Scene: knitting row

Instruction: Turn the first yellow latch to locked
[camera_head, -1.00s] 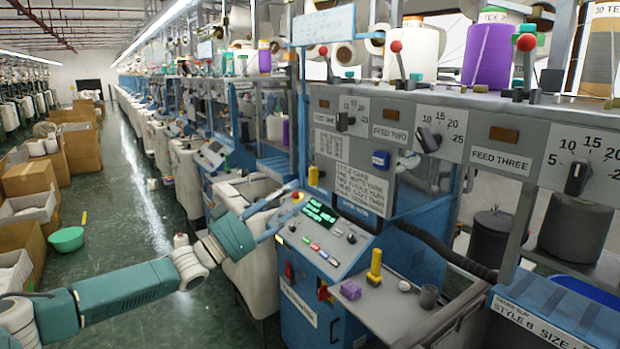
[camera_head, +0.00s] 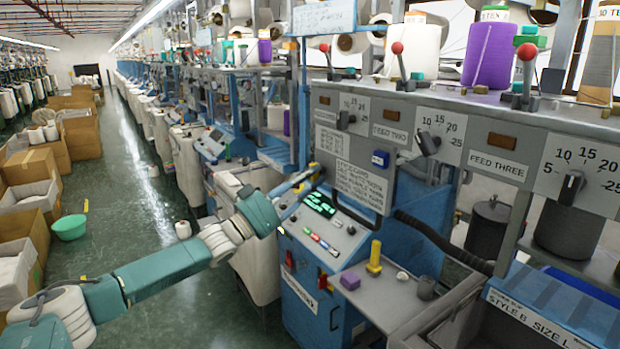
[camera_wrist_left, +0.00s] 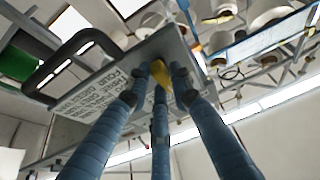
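The yellow latch (camera_head: 313,169) sits at the lower left edge of the grey panel with the style card (camera_head: 352,182). In the left wrist view the yellow latch (camera_wrist_left: 161,73) lies between the fingertips (camera_wrist_left: 157,76). The fingers stand apart around it; I cannot tell whether they touch it. The latch's full shape and any locked marking are hidden by the fingers. My right gripper is in neither view.
Below the panel is a blue console with a lit green display (camera_head: 319,204). A side shelf (camera_head: 384,296) holds a yellow spool-like piece (camera_head: 374,257), a purple block (camera_head: 350,281) and a small cup (camera_head: 426,288). The floor aisle at left is open, with a green bowl (camera_head: 69,227).

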